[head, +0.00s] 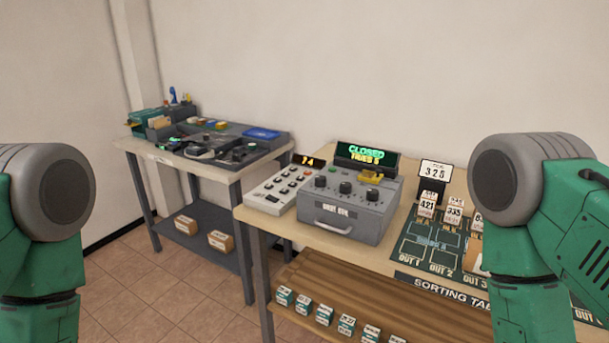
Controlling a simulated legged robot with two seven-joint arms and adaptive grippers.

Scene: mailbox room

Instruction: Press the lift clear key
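The key labels are too small to read, so I cannot tell which is the lift clear key. Only my green arm links show, at both sides; neither gripper is in view.
The sorting table (313,235) carries a green board (437,247) with numbered cards on the right. Small boxes (324,315) line its lower shelf. A second table (160,156) with dark equipment stands at the back left, cardboard boxes below. Tiled floor (155,292) is open at front left.

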